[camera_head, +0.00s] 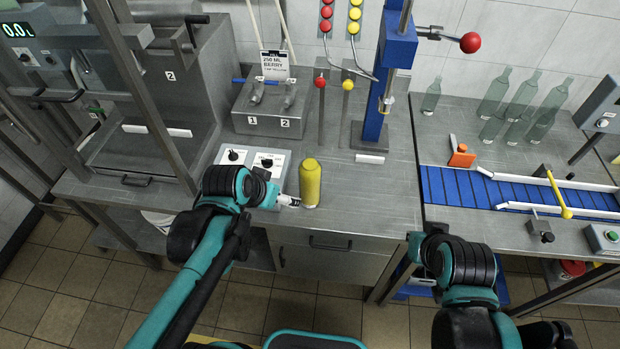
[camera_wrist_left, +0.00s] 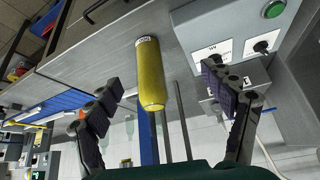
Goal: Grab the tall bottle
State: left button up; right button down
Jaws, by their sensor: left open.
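A yellow bottle (camera_head: 310,183) stands upright near the front edge of the steel bench, just right of my left gripper (camera_head: 287,201). In the left wrist view the yellow bottle (camera_wrist_left: 156,78) lies between the directions of the two spread fingers and beyond their tips. My left gripper (camera_wrist_left: 160,95) is open, with nothing between its dark finger pads. Several clear green glass bottles (camera_head: 521,96) stand farther right at the back of the other bench. My right arm is at the lower right, but its gripper fingers do not show.
A control box with two knobs (camera_head: 253,161) is beside the left gripper. A blue post (camera_head: 381,86) and two rods with red and yellow knobs stand behind the bottle. A blue conveyor (camera_head: 515,190) runs on the right bench. The bench right of the bottle is clear.

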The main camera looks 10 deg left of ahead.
aim_at(300, 177)
pick_arm(q)
jog(key=w+d+f+m, duration=0.1)
jog(key=w, duration=0.2)
jog(key=w+d+f+m+h+p, duration=0.1)
jog(key=w, duration=0.2)
jog(key=w+d+f+m+p, duration=0.1)
jog(key=w+f, duration=0.1)
jog(key=w, duration=0.1)
jog(key=shift+w+d+m+g+h, duration=0.15)
jog(key=shift+d+m+g+h, duration=0.15)
jog(key=shift+g+h, duration=0.1)
jog(key=shift+w+d+f, duration=0.1)
jog(key=shift+w+f, duration=0.1)
jog(key=b+x, duration=0.1)
jog(key=x, duration=0.1)
jog(key=b+x, duration=0.1)
jog(key=x, duration=0.2)
jog(key=d+b+x, duration=0.1)
jog(key=x, duration=0.1)
jog(key=shift+s+f, duration=0.15)
jog(key=shift+s, duration=0.1)
jog(key=shift+w+f, duration=0.2)
jog(key=shift+f, duration=0.05)
jog(key=shift+r, duration=0.1)
jog(key=shift+c, duration=0.7)
grip_shut()
